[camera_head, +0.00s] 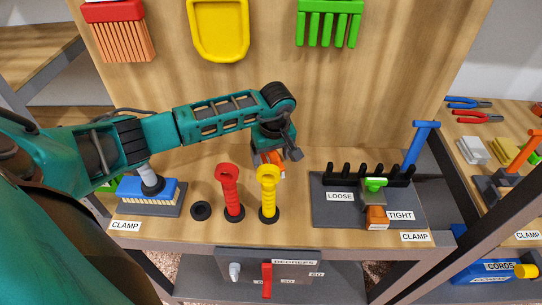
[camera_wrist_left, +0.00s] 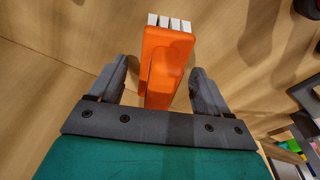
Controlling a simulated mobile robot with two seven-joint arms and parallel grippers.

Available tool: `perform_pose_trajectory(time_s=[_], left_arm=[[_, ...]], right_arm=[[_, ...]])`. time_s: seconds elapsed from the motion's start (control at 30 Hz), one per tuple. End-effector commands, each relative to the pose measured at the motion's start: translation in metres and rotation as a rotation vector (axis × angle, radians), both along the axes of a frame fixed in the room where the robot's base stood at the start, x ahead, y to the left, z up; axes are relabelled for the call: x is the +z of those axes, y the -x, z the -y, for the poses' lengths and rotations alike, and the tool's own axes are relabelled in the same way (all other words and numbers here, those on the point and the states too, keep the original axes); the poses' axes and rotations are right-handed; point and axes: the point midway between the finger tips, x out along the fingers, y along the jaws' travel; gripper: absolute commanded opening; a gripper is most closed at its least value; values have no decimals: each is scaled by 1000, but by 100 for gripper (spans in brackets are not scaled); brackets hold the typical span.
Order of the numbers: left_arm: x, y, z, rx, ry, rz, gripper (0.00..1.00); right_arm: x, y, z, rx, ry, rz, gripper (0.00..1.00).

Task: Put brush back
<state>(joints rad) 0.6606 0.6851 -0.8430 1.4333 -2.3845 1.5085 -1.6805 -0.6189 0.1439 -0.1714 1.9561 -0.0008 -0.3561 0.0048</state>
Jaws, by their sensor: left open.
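An orange brush-like piece (camera_wrist_left: 165,65) with several white tufts at its far end lies between the fingers of my left gripper (camera_wrist_left: 162,78) in the wrist view. The fingers stand apart on either side of it, with a gap at each side. In the head view, the left gripper (camera_head: 276,156) points down over the worktop behind the yellow post. The orange piece (camera_head: 273,158) shows there only in part, mostly hidden by the gripper. A blue brush (camera_head: 133,188) with white bristles stands on a grey pad at the left, under my arm. My right gripper is not in view.
Red (camera_head: 229,190) and yellow (camera_head: 268,190) posts stand in front of the gripper, beside a black ring (camera_head: 201,210). A dark rack (camera_head: 335,207) stands at the right. A red brush (camera_head: 115,12), yellow dustpan and green toothed tool hang on the back wall.

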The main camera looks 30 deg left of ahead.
Motion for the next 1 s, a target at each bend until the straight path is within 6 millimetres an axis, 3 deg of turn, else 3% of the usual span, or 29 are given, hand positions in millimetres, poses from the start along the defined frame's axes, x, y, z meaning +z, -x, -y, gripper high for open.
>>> perform_pose_trajectory(time_s=[0.3, 0.5, 0.67, 1.0], left_arm=[[68, 5, 8, -1, -2, 5, 78], [98, 8, 12, 0, -1, 2, 78], [107, 10, 14, -1, -1, -1, 78], [108, 10, 14, -1, -1, -1, 78]], right_arm=[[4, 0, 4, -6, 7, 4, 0], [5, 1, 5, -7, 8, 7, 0], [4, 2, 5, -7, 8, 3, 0], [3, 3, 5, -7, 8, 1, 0]])
